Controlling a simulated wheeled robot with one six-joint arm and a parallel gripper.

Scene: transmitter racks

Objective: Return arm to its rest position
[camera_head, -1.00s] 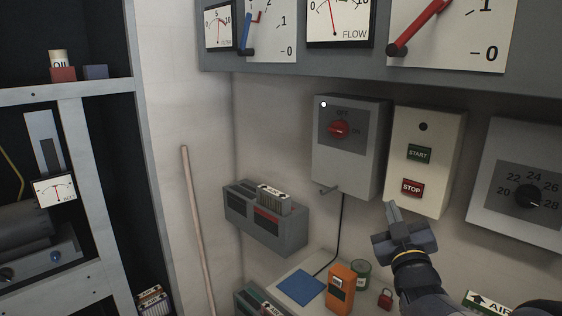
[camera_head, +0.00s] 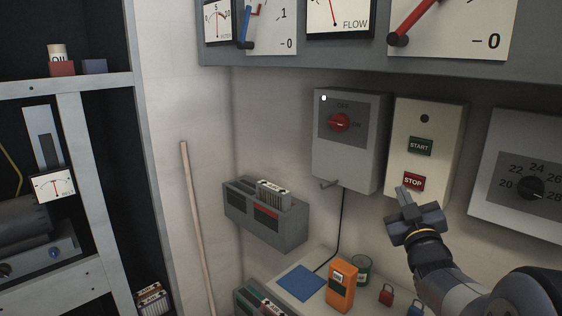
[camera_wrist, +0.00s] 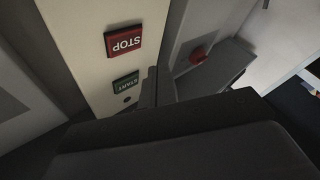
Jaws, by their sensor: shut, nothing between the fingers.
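My gripper (camera_head: 404,192) is shut and empty, at the lower right in the head view. In that view its fingertips overlap the lower part of the start/stop box (camera_head: 427,150), just below the red STOP button (camera_head: 413,181). I cannot tell whether they touch it. The green START button (camera_head: 420,146) sits above. In the wrist view the dark gripper body (camera_wrist: 155,95) fills the lower part, with the STOP button (camera_wrist: 124,40) and START button (camera_wrist: 125,82) showing upside down beyond it.
A grey switch box (camera_head: 350,165) with a red knob (camera_head: 339,122) is left of the start/stop box, and a dial box (camera_head: 515,215) is right. Below, an orange handheld device (camera_head: 341,285), a can, padlocks and a blue mat (camera_head: 301,282) lie on the bench. Gauges hang above.

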